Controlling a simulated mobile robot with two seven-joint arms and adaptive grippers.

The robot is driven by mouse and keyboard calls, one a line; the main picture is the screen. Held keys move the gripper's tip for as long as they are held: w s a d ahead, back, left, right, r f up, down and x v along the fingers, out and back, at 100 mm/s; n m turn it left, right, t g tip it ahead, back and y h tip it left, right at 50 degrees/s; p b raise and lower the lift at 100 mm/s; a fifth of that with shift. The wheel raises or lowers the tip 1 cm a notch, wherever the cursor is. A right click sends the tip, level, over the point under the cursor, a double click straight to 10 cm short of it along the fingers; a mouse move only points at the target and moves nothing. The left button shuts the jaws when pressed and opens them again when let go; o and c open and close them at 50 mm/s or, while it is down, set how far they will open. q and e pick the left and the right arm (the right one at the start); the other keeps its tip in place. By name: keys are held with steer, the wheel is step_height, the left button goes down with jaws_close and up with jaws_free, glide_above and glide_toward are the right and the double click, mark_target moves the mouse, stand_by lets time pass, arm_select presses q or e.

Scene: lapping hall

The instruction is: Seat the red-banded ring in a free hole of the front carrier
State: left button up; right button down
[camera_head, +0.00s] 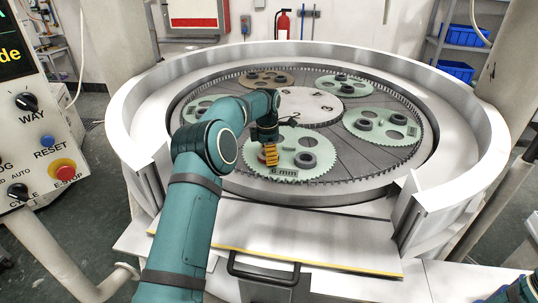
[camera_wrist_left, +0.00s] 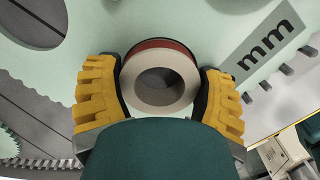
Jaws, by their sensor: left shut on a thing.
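The red-banded ring (camera_wrist_left: 160,78) is grey with a dark red band and sits between the yellow finger pads of my left gripper (camera_wrist_left: 160,98), which is shut on it. In the head view this gripper (camera_head: 270,156) is over the left front of the pale green front carrier (camera_head: 322,171), labelled "6 mm". The ring is mostly hidden there. I cannot tell whether it touches the carrier. A grey ring (camera_head: 305,160) sits right of the gripper in the same carrier. Open holes show behind it, and in the wrist view at the top left. My right gripper is out of view.
Other carriers with grey rings lie around the plate, one at right (camera_head: 365,124) and one at back (camera_head: 342,86). A brown carrier (camera_head: 266,79) is at the back left. A high white rim (camera_head: 460,128) surrounds the plate. A control panel (camera_head: 35,130) stands at left.

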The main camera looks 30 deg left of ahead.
arm_select(q)
steer(key=o, duration=1.3)
steer(key=shift+f, duration=0.15)
steer(key=shift+c, duration=0.2)
step_height(320, 180, up, 12)
steer(key=p, duration=0.1)
steer(key=shift+s+a+r+p, duration=0.15)
steer(key=shift+a+r+p, duration=0.05)
steer(key=shift+p, duration=0.1)
steer(key=shift+s+f, duration=0.1)
